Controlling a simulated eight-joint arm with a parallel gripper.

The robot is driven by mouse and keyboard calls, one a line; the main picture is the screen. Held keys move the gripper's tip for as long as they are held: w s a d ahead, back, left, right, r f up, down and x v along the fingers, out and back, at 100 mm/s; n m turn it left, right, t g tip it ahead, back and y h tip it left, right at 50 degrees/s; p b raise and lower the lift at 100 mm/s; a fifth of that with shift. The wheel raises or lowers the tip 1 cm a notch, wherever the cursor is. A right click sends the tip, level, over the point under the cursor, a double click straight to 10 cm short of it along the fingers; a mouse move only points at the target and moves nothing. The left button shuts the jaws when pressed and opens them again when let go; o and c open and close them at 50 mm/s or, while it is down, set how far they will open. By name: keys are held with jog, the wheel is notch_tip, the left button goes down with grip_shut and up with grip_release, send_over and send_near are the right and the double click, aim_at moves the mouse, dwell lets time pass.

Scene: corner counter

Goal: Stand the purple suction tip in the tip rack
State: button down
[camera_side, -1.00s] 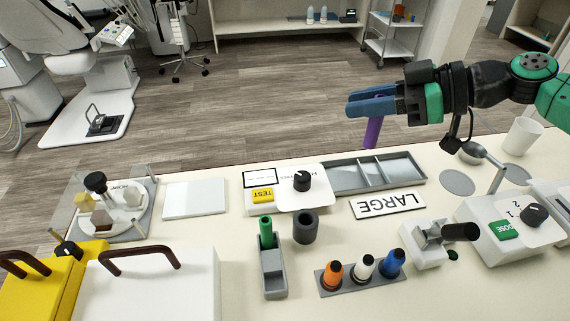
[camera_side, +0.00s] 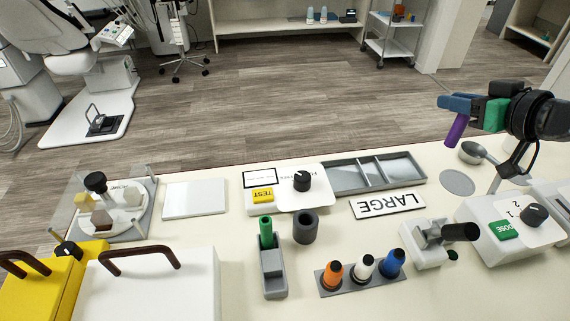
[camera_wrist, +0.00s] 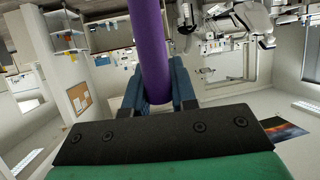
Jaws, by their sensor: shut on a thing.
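The purple suction tip (camera_side: 456,130) is a plain tube held between the blue fingers of my gripper (camera_side: 460,104), high over the back right of the counter. It hangs below the fingers, tilted with its lower end to the left. In the wrist view the purple tip (camera_wrist: 151,50) runs up between the fingers. A narrow grey holder (camera_side: 274,283) has a green tube (camera_side: 265,227) upright in it. A grey stand (camera_side: 331,287) carries orange, white and blue dark-topped pieces. I cannot tell for certain which is the tip rack; both are well left of and below my gripper.
A dark grey cup (camera_side: 305,228) stands beside the green tube. A white box (camera_side: 150,285) with a brown handle is front left.

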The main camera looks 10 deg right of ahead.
jog(key=a+n+g+y, duration=0.2)
jog(key=a+n+y, duration=0.35)
jog(key=a, duration=0.25)
notch_tip(320, 180, up, 7)
jog(key=n+g+y, duration=0.6)
jog(key=n+g, duration=0.8)
jog(key=g, duration=0.1)
send_over(297, 222)
jog(key=shift+h, duration=0.25)
notch_tip(297, 222, down, 20)
jog(key=shift+r, duration=0.2)
jog(key=shift+f, duration=0.1)
jog(key=c, duration=0.7)
grip_release()
